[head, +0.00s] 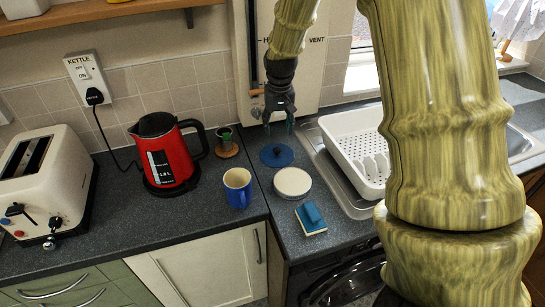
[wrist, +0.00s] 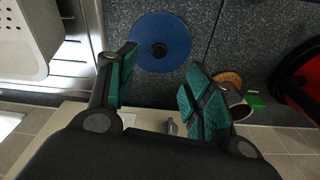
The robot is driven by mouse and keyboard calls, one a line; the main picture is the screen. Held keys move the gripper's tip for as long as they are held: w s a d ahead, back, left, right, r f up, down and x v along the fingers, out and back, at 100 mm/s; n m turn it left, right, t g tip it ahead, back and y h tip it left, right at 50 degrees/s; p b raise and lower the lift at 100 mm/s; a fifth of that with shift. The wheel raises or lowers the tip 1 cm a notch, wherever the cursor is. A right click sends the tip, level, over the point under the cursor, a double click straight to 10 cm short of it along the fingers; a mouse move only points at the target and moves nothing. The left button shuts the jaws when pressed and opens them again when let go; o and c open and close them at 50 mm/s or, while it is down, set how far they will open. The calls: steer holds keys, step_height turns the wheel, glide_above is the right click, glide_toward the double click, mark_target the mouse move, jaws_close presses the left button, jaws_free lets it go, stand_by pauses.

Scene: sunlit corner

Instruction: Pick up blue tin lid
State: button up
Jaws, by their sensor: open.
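The blue tin lid (head: 276,155) is a flat blue disc with a dark knob at its centre, lying on the dark speckled worktop near the back wall. In the wrist view the lid (wrist: 160,42) shows at the top, just beyond and between the fingertips. My gripper (head: 281,121) hangs above the worktop with its fingers pointing down, over the lid's far side. In the wrist view its two teal-padded fingers (wrist: 160,68) are spread apart with nothing between them.
A white round tin (head: 292,182), a sponge (head: 311,218) and a blue mug (head: 237,187) stand in front of the lid. A white drainer (head: 352,150) is to the right. A small green-topped pot (head: 226,142) and a red kettle (head: 165,154) are to the left.

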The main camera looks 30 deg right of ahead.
steer(key=f, duration=0.1)
steer(key=p, duration=0.2)
glide_above(277, 149)
steer(key=shift+s+a+f, duration=0.1)
steer(key=shift+s+f, duration=0.1)
steer(key=shift+f, duration=1.1)
steer(key=shift+s+a+f, duration=0.1)
steer(key=shift+s+f, duration=0.05)
steer(key=shift+f, duration=1.15)
steer(key=shift+w+d+f+p, duration=0.2)
steer(key=shift+f+p, duration=0.3)
steer(key=shift+f, duration=0.8)
steer(key=shift+w+d+f+p, duration=0.15)
steer(key=shift+f+p, duration=0.35)
steer(key=shift+f, duration=0.75)
steer(key=shift+a, duration=0.1)
steer(key=c, duration=1.1)
